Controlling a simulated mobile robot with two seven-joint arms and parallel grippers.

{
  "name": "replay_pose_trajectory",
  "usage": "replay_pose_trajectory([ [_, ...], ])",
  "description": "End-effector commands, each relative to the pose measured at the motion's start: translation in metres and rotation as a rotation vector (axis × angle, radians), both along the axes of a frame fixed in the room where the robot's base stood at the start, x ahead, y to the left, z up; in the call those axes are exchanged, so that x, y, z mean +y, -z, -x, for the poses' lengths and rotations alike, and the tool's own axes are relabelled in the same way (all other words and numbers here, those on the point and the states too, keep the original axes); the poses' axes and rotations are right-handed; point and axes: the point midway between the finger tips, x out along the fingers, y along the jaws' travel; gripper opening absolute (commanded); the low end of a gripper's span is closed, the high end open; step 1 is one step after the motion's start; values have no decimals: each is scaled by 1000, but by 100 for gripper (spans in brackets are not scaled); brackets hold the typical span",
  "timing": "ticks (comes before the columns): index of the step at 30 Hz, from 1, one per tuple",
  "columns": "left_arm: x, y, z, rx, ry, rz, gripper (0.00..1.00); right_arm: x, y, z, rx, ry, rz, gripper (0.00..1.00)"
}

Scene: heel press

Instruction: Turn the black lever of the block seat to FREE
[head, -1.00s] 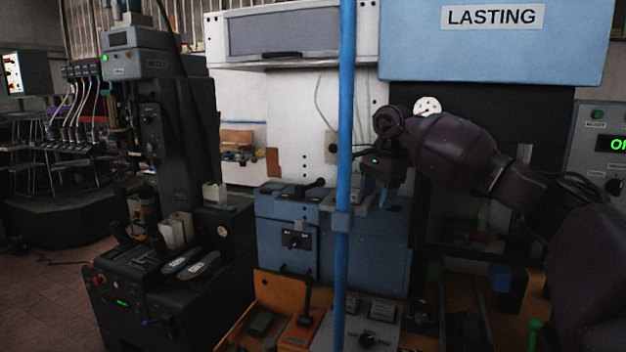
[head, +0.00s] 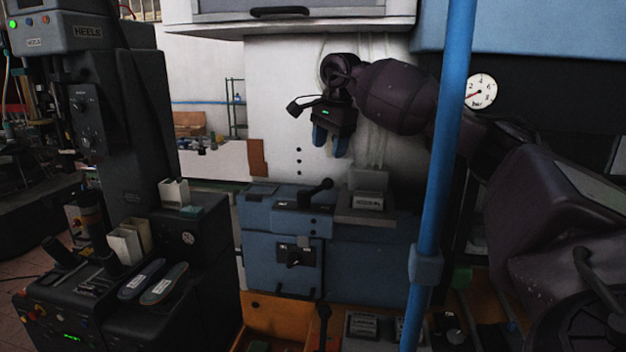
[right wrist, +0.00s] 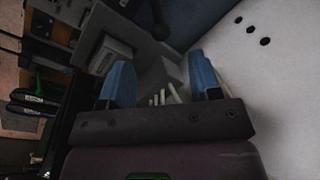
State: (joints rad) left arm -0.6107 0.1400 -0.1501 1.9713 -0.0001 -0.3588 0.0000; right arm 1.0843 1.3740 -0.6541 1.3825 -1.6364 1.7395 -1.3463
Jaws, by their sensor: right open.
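A black lever (head: 318,190) with a round knob sits on top of the blue block unit (head: 262,215), its arm pointing up and to the right. A second black handle (head: 294,257) is on a dark plate on the unit's front. The wording beside both is too small to read. My right gripper (head: 331,146) is open and empty, its blue fingers pointing down above the top lever and apart from it. Its open fingers (right wrist: 160,82) also show in the right wrist view, with nothing between them. My left gripper is not in view.
A blue upright post (head: 447,130) stands in front of my right arm. A grey labelled block (head: 368,203) sits right of the lever. The dark heel machine (head: 120,110) stands left, with two shoe soles (head: 150,281) on its base. A white panel (head: 275,110) rises behind.

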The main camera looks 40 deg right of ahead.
Motion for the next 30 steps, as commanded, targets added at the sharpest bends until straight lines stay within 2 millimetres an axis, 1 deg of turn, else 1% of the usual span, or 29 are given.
replay_pose_trajectory([
  [5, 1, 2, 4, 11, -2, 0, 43, 1, 19, -3, 5, -1, -1, 57],
  [12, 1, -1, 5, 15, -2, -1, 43, 1, 59, -11, 5, -1, -1, 57],
  [18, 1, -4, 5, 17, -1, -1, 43, 0, 87, -17, 3, 0, -1, 57],
  [21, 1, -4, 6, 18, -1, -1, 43, 1, 96, -19, 2, -1, -2, 57],
  [24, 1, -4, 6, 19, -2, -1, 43, 1, 102, -20, 1, -1, -1, 57],
  [30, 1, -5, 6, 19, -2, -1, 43, 1, 105, -20, 1, -1, 0, 57],
])
